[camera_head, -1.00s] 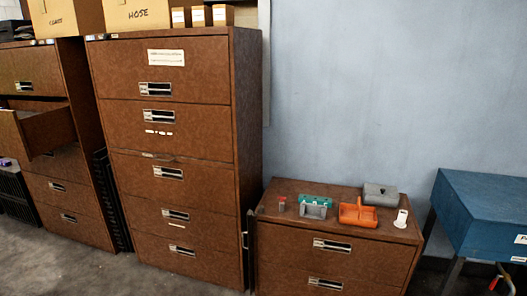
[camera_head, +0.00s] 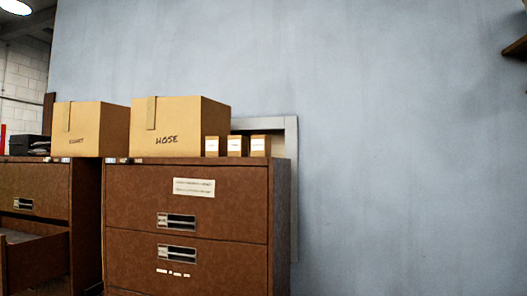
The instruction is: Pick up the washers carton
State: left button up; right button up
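Three small brown cartons with white labels stand side by side on top of the tall brown filing cabinet: a left one (camera_head: 213,147), a middle one (camera_head: 237,147) and a right one (camera_head: 260,147). Their label text is too small to read, so I cannot tell which, if any, is the washers carton. Neither of my grippers shows in the head view.
A large cardboard box marked HOSE (camera_head: 180,128) stands left of the small cartons. Another large box (camera_head: 92,130) is further left. The tall cabinet (camera_head: 185,215) has shut drawers; a left cabinet's drawer (camera_head: 38,262) is open. Blue-grey wall fills the right.

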aim_at(260, 146)
jog(key=i+j+z, duration=0.15)
jog(key=i+j, duration=0.3)
jog(key=i, duration=0.2)
jog(key=i+j+z, duration=0.15)
jog(key=i+j, duration=0.35)
jog(key=i, duration=0.1)
